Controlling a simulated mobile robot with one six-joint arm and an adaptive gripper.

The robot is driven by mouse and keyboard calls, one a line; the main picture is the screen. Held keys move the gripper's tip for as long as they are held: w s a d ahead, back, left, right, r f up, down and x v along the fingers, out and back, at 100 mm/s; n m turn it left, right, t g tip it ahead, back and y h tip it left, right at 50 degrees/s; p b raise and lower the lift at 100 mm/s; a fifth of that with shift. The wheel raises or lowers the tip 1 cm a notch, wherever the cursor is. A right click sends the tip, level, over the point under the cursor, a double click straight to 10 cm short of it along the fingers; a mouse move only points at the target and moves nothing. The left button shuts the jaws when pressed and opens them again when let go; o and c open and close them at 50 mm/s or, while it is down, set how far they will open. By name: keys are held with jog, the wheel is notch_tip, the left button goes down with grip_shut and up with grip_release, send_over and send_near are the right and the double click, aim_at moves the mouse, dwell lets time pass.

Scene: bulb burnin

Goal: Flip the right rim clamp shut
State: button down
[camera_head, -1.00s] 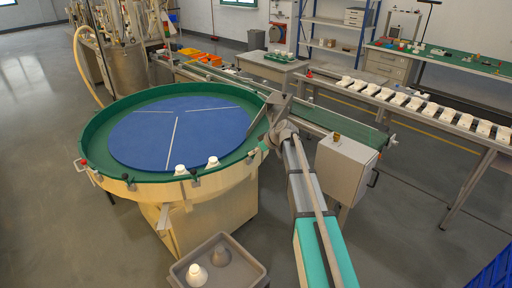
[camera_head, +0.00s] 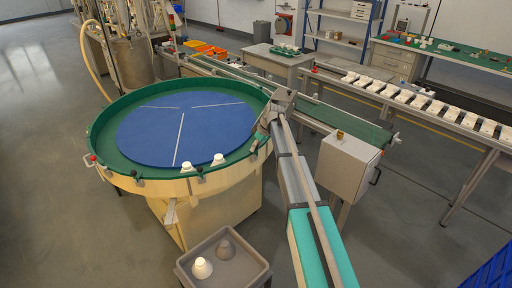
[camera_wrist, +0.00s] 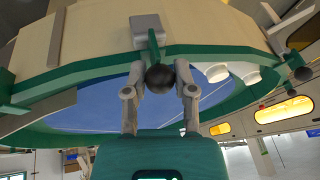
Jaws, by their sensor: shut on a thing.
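The round turntable has a blue disc (camera_head: 185,130) inside a green rim (camera_head: 105,140). In the wrist view, the two grey fingers of my gripper (camera_wrist: 159,72) are on either side of a dark ball knob (camera_wrist: 159,79). The gripper is shut on this knob. A short green lever (camera_wrist: 153,47) and a grey block (camera_wrist: 146,27) stand just beyond it at the rim, apparently the right rim clamp. In the head view my arm reaches the turntable's right side, and it largely hides the clamp there. I cannot tell whether the clamp is fully shut.
Two white bulbs (camera_head: 187,167) (camera_head: 218,160) stand at the front rim. A red-knobbed clamp (camera_head: 90,160) is at the far left. A grey bin (camera_head: 262,268) holding a white bulb (camera_head: 202,268) stands in front. A conveyor (camera_head: 350,124) and a grey control box (camera_head: 345,165) lie to the right.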

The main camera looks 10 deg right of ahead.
jog(key=shift+c, duration=2.1)
grip_release()
jog(key=shift+f, duration=0.1)
